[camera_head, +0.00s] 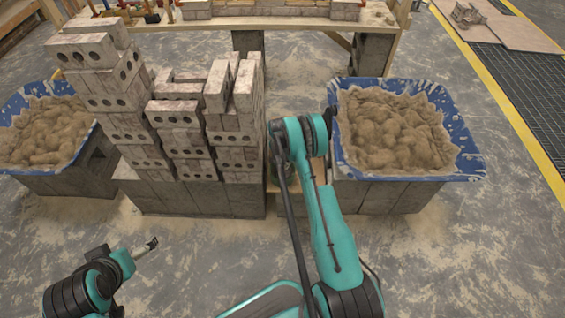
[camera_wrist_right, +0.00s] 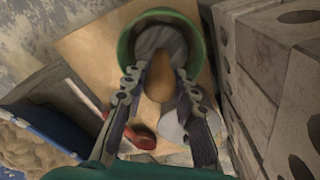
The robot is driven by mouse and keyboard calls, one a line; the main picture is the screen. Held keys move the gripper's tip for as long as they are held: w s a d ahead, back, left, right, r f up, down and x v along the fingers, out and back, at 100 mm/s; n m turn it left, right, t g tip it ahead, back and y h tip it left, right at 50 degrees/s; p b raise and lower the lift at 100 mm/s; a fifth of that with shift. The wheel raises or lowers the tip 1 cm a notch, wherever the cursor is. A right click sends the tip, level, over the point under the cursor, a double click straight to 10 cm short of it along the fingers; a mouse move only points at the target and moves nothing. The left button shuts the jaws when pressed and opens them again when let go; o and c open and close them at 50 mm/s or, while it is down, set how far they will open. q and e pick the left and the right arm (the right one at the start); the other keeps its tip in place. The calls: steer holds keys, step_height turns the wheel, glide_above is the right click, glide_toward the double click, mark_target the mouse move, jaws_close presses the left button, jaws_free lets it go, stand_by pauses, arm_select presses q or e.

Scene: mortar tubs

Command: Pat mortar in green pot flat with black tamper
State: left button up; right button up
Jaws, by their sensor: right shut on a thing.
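The green pot (camera_wrist_right: 124,47) stands on a wooden board in the right wrist view, with a round grey surface (camera_wrist_right: 165,42) inside it. My right gripper (camera_wrist_right: 158,84) is at the pot's near side, its fingers on both sides of a tan rounded handle (camera_wrist_right: 159,78), which I take to be the black tamper's. It is shut on it. Whether the grey surface is mortar or the tamper's foot, I cannot tell. In the head view my right arm hides most of this spot. My left gripper (camera_head: 149,246) hovers over the floor at lower left, apart from everything; its jaw opening is unclear.
A red-handled tool (camera_wrist_right: 141,136) lies on the board (camera_wrist_right: 92,49) near the pot. Stacked bricks (camera_head: 184,140) stand left of my right arm. Blue mortar tubs stand at right (camera_head: 467,160) and left (camera_head: 14,107). A workbench (camera_head: 280,22) is behind. The front floor is clear.

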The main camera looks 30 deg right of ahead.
steer(key=shift+r, duration=0.35)
steer(key=shift+w, duration=0.15)
steer(key=shift+w+a, duration=0.25)
steer(key=shift+w, duration=0.1)
steer(key=shift+f, duration=0.15)
steer(key=shift+f, duration=0.65)
steer(key=shift+r, duration=0.1)
